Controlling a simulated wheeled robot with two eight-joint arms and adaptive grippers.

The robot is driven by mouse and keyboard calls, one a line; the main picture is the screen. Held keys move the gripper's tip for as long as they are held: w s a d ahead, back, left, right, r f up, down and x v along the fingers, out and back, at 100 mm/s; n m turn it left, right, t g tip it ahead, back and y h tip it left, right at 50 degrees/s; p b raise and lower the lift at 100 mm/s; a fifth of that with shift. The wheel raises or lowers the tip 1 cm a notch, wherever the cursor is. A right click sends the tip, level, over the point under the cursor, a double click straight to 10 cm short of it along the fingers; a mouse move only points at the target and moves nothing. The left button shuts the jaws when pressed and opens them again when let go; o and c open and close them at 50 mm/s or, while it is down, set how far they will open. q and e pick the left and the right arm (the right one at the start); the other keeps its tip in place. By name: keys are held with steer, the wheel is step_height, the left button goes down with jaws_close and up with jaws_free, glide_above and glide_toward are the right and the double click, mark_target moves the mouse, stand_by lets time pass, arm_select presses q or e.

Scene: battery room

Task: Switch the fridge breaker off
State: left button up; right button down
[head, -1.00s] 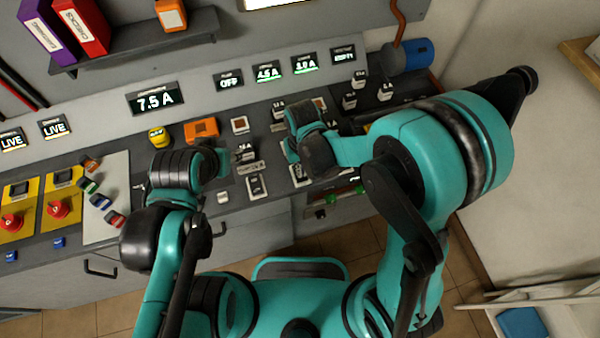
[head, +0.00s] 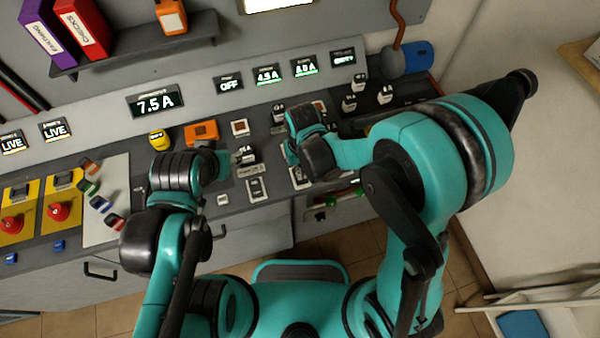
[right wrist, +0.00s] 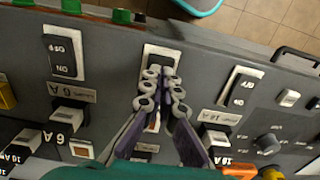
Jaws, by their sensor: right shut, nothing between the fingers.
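Rocker switches sit along the near edge of the grey panel. I cannot read which one is the fridge breaker. In the right wrist view my right gripper (right wrist: 163,78) is shut and empty. Its tips are over the middle rocker (right wrist: 161,54) and partly hide it; I cannot tell if they touch. Another rocker (right wrist: 64,57), marked OFF and ON, is to its left, and a third (right wrist: 238,95) to its right. In the head view my right gripper (head: 297,150) is mostly hidden by its own wrist. My left gripper (head: 222,160) is beside a white-labelled breaker (head: 244,155); its fingers are unclear.
Displays above read 7.5 A (head: 155,101), OFF (head: 229,85), 4.5 A (head: 267,76) and 3.0 A (head: 304,68). Red knobs on yellow plates (head: 60,211) are at left. A blue cylinder (head: 414,55) is at the back right. Green parts (right wrist: 122,16) lie along the panel's near edge.

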steer(key=shift+f+b, duration=1.05)
stand_by(0.8)
steer(key=shift+r+p, duration=2.6)
steer(key=shift+r, duration=0.95)
steer(key=s+d+r+m+t+b, duration=0.1)
steer(key=s+d+r+t+b, duration=0.1)
steer(key=d, duration=0.7)
steer(key=s+d+r+m+t+b, duration=0.2)
steer(key=s+d+r+t+b, duration=0.1)
steer(key=d+b, duration=0.4)
steer(key=shift+d+r+m+t, duration=0.3)
steer(key=shift+d+r+t, duration=0.5)
steer(key=shift+d+t, duration=0.25)
